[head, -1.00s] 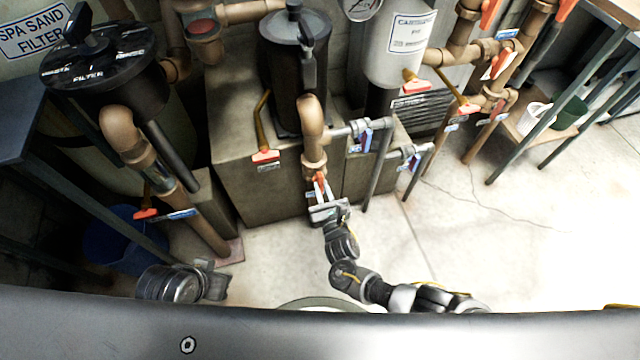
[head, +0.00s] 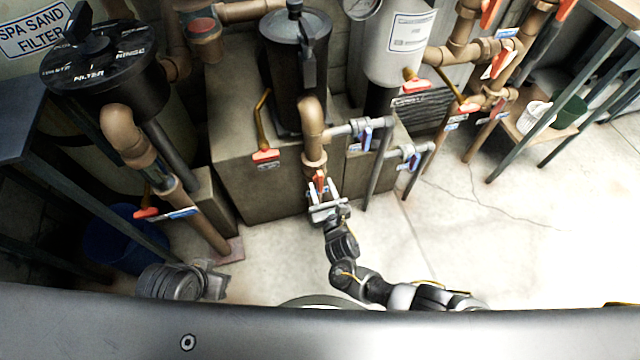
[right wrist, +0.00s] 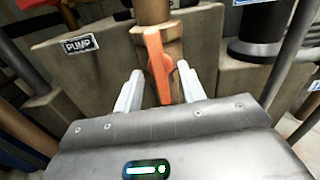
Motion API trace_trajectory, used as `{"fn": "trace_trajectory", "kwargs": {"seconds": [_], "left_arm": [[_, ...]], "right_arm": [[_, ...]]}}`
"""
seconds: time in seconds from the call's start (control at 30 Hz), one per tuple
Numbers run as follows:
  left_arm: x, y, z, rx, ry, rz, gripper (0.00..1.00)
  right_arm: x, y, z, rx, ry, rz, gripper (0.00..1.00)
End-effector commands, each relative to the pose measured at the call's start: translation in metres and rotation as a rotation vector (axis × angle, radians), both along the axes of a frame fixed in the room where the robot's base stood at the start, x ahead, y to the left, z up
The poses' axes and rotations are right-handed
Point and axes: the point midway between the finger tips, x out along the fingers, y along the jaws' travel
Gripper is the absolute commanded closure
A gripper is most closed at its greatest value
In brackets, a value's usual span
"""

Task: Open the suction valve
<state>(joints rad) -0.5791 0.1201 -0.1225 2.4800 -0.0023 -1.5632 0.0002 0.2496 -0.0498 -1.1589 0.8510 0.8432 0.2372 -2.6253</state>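An orange valve handle (head: 320,184) sits on the brown vertical pipe below the black canister, low in the middle of the head view. In the right wrist view the orange handle (right wrist: 158,64) hangs down between the two pale fingers. My right gripper (head: 322,196) is open around the handle, with gaps on both sides; in the right wrist view (right wrist: 158,92) its fingertips are apart. I cannot read the label at this valve. My left gripper (head: 215,280) is low at the left, far from the valve; its finger opening is not clear.
Other orange-handled valves are near: one on the block (head: 265,155), one on the left pipe (head: 146,213) and several at upper right. Grey posts and side pipes stand right of the gripper. A blue bucket (head: 128,240) is at left. Open floor (head: 500,240) lies right.

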Motion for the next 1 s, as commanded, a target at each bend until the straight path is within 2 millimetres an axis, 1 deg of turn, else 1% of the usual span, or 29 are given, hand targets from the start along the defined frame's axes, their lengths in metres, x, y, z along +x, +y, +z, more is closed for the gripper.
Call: {"fn": "trace_trajectory", "kwargs": {"seconds": [0.03, 0.2, 0.3, 0.47, 0.6, 1.0], "left_arm": [[0.000, 0.000, 0.006, 0.000, 0.000, 0.000, 0.65], [0.000, -0.002, 0.021, 0.000, 0.000, -0.001, 0.65], [0.000, -0.002, 0.029, 0.000, 0.000, 0.000, 0.65], [0.000, -0.002, 0.035, 0.001, 0.000, 0.000, 0.65], [0.000, -0.002, 0.036, 0.001, 0.000, 0.000, 0.65], [0.000, -0.002, 0.035, 0.000, 0.000, 0.000, 0.65]], "right_arm": [[-0.006, -0.002, 0.002, -0.001, 0.004, 0.000, 0.60], [-0.030, -0.010, 0.003, -0.002, 0.004, 0.000, 0.60], [-0.044, -0.014, 0.003, -0.001, 0.004, 0.000, 0.60], [-0.060, -0.019, 0.002, -0.001, 0.002, 0.001, 0.60], [-0.064, -0.021, 0.001, 0.000, 0.001, 0.000, 0.60], [-0.064, -0.021, 0.000, 0.000, 0.001, 0.000, 0.60]]}}
